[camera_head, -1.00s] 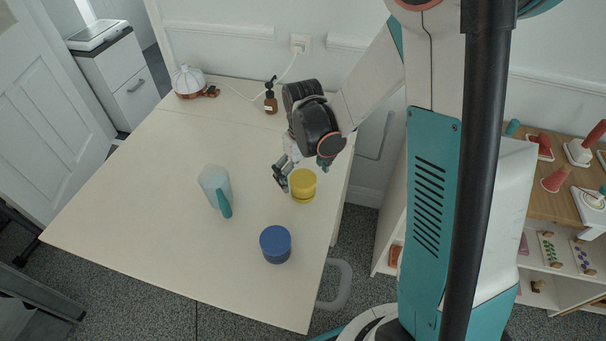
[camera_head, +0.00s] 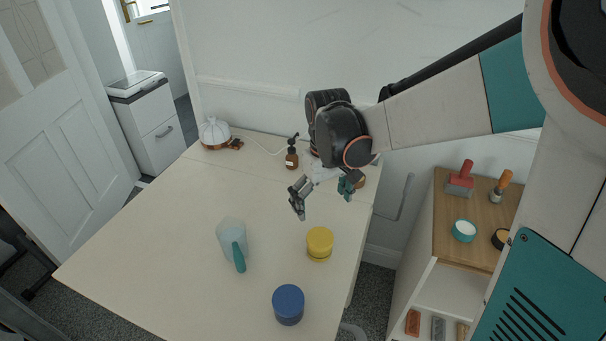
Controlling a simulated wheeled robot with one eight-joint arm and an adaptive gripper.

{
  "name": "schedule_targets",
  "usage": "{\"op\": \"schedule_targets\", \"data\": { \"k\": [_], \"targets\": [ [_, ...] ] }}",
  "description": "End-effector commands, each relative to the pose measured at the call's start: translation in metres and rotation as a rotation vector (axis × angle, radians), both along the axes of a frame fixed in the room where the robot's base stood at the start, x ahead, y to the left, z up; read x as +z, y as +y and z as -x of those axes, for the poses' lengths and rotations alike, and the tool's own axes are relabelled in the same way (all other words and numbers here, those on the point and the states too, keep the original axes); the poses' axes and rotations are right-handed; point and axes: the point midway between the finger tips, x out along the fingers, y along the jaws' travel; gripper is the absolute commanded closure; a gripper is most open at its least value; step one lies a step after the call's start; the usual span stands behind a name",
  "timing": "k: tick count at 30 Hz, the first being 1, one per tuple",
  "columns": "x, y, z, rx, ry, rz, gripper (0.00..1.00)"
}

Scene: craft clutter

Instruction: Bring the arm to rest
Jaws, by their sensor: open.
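My gripper (camera_head: 322,199) is open and empty above the far right part of the table (camera_head: 150,260). Its two fingers are spread and point down toward the table. A yellow round container (camera_head: 319,243) stands below and in front of the gripper, apart from it. My arm reaches in from the right side of the view and hides part of the wall and the table's far right corner.
A brown pump bottle (camera_head: 292,152) and a white ribbed device (camera_head: 214,133) are at the back. A shelf unit (camera_head: 453,240) stands right of the table.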

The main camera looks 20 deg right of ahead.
Motion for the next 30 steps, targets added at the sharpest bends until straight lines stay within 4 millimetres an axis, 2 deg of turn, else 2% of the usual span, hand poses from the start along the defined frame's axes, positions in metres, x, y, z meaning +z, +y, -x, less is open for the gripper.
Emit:
{"op": "schedule_targets", "data": {
  "k": [5,8,18,24,30],
  "targets": [
    [0.003,0.000,0.003,-0.003,-0.009,0.000,0.04],
    [0.013,0.000,0.010,-0.013,-0.039,0.000,0.04],
    [0.061,0.000,0.061,-0.081,-0.240,-0.011,0.04],
    [0.078,0.000,0.093,-0.125,-0.364,-0.025,0.04],
    [0.085,0.000,0.123,-0.165,-0.486,-0.043,0.04]
  ]
}}
